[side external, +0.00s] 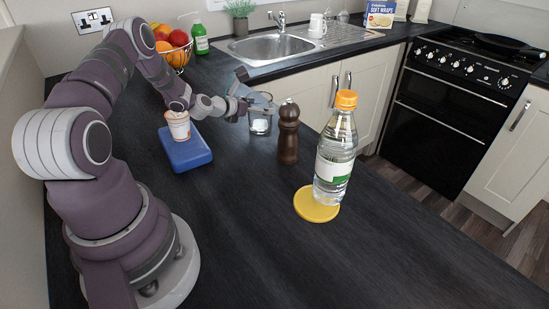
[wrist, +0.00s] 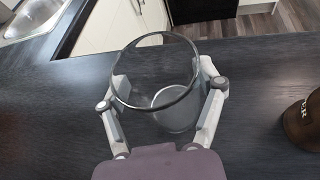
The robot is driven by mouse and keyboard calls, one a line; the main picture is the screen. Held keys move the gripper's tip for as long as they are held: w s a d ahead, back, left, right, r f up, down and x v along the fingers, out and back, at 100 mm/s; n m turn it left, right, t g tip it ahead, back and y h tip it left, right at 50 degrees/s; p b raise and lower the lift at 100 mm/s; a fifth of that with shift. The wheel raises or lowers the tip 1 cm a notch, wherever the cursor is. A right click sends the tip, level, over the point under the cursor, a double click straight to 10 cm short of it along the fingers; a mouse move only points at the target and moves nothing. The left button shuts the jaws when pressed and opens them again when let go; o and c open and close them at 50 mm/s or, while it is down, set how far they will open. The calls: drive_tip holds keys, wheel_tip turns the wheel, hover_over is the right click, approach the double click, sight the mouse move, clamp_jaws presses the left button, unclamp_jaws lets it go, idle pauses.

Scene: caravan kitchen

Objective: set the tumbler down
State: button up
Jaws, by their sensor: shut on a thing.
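A clear glass tumbler (side external: 260,121) is upright at the far part of the dark worktop, behind and left of the brown pepper mill. In the wrist view the tumbler (wrist: 157,85) fills the space between the fingers, with its rim towards the camera. My gripper (side external: 256,101) is shut on the tumbler, with one finger on either side of its wall (wrist: 158,88). I cannot tell whether the tumbler's base touches the worktop or is just above it.
A pepper mill (side external: 288,135) stands close right of the tumbler. A bottle (side external: 335,155) stands on a yellow disc (side external: 317,212). A tub (side external: 178,126) sits on a blue box (side external: 187,152). The sink (side external: 283,46) is behind. The front worktop is clear.

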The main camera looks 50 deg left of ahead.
drive_tip(key=o, duration=1.2)
drive_tip(key=shift+r, duration=0.2)
drive_tip(key=v, duration=1.2)
drive_tip(key=w+d+r+m+g+h, duration=0.1)
drive_tip(key=d+r+m+g+h, duration=0.15)
drive_tip(key=d+m, duration=0.55)
drive_tip(key=w+d+r+m+g+h, duration=0.15)
drive_tip(key=d+m+h, duration=0.3)
drive_tip(key=m, duration=0.55)
drive_tip(key=s+d+r+m+g+y, duration=0.1)
drive_tip(key=s+d+r+m, duration=0.1)
drive_tip(key=s+m, duration=0.2)
drive_tip(key=s+d+r+m+g+y, duration=0.1)
drive_tip(key=s+d+r+m, duration=0.1)
drive_tip(key=m, duration=0.7)
drive_tip(key=s+d+r+m+g+y, duration=0.1)
drive_tip(key=s+d+r+m+y, duration=0.1)
drive_tip(key=s+m, duration=0.4)
drive_tip(key=shift+s+d+r+m, duration=0.15)
drive_tip(key=shift+d+r+m, duration=0.35)
drive_tip(key=shift+r+m, duration=0.15)
